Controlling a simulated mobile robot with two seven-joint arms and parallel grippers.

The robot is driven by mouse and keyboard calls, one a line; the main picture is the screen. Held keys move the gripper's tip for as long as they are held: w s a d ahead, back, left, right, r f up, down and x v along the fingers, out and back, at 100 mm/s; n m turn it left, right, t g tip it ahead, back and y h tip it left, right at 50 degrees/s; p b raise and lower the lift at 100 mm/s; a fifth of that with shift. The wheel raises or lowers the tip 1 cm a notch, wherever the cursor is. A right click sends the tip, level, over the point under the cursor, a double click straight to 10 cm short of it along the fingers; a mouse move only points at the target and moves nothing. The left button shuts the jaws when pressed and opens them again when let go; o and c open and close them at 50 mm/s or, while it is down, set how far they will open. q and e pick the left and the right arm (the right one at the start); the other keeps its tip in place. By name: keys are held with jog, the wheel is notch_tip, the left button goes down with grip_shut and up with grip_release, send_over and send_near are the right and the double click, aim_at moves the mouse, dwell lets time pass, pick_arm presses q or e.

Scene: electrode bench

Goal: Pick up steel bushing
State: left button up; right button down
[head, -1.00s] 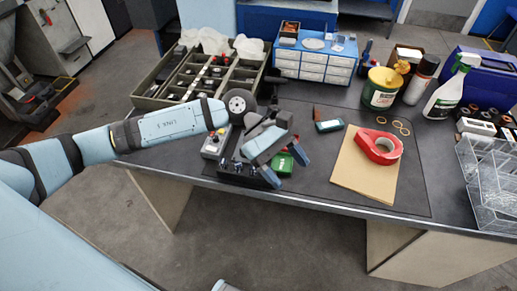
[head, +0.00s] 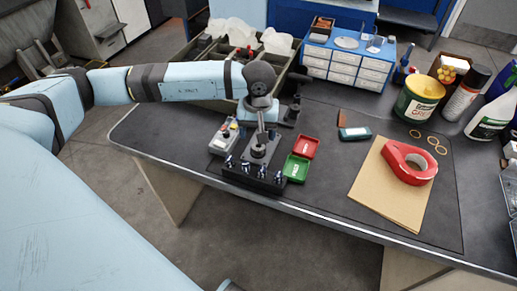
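No steel bushing can be told for certain. Several small steel parts (head: 246,167) stand along the front of a black block (head: 250,181) at the bench's front edge, too small to identify. A grey upright fixture (head: 258,150) stands on or just behind the block. My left arm reaches in from the left, its wrist above the fixture. The dark end of my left gripper (head: 262,106) shows under the wrist; its fingers cannot be made out against the fixture, and what they hold is hidden. My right gripper is out of view.
Behind are a divided crate (head: 215,103) and a drawer cabinet (head: 342,68).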

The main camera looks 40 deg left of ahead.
aim_at(258, 148)
pick_arm(q)
notch_tip(258, 148, down, 6)
jog(key=shift+r, duration=0.15)
jog(key=c, duration=1.1)
